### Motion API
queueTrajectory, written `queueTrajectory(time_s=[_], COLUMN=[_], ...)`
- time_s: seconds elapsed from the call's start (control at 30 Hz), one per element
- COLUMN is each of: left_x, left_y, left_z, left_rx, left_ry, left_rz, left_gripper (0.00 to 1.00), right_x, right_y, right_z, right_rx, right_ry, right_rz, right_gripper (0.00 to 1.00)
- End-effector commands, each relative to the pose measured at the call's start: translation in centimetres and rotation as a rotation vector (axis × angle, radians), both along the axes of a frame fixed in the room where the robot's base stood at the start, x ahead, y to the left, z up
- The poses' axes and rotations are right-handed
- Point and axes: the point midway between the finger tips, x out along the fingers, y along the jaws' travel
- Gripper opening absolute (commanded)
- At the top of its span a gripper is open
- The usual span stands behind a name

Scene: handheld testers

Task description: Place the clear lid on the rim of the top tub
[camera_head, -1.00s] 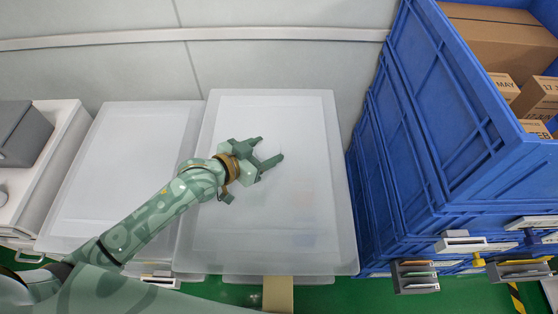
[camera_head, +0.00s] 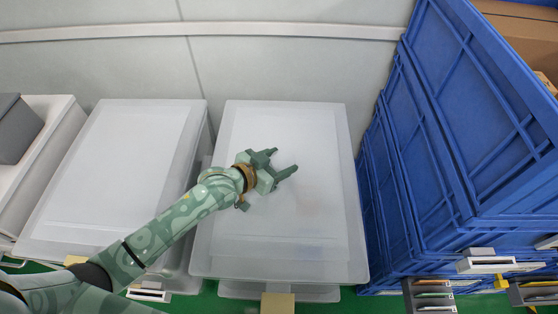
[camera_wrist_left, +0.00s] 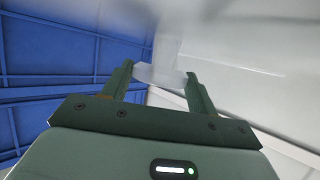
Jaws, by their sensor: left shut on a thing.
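The clear lid (camera_head: 325,235) is a large frosted rectangular sheet in the middle of the head view. My left gripper (camera_head: 285,162) reaches over it from the left and is shut on a translucent raised piece near the lid's middle. In the left wrist view, that pale piece sits between the two fingers of the gripper (camera_wrist_left: 160,74). A translucent tub (camera_head: 318,292) shows beneath the lid's front edge. The lid hides the top tub's rim, so I cannot tell whether they touch. My right gripper is not in view.
A similar lidded translucent tub (camera_head: 120,170) stands close on the left, with a narrow gap to the held lid. Tall blue crates (camera_head: 470,130) stand close on the right. A grey wall (camera_head: 290,70) is behind. A tan tag (camera_head: 278,303) hangs at the front.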

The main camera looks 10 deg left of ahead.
Motion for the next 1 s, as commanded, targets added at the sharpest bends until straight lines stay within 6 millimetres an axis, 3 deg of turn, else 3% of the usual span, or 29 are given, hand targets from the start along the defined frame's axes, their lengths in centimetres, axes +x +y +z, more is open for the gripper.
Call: queueTrajectory(time_s=[0.03,0.07,0.13,0.53,1.0], left_x=[0.1,0.0,0.0,-0.6,-8.2], left_y=[0.0,0.0,0.0,0.4,5.4], left_z=[-0.1,-0.3,-0.2,0.6,4.4], left_rx=[-0.001,0.001,0.000,0.001,0.002], left_ry=[-0.002,0.001,0.000,-0.001,-0.001], left_rz=[0.000,0.000,0.000,0.001,-0.001], left_gripper=[0.04,0.61,0.80,0.80,0.80], right_x=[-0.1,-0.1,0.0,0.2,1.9], right_y=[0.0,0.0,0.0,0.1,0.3], right_z=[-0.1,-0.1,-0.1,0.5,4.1], right_rx=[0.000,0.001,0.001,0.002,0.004], right_ry=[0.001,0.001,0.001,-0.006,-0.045], right_rz=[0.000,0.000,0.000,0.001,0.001], right_gripper=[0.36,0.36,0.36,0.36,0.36])
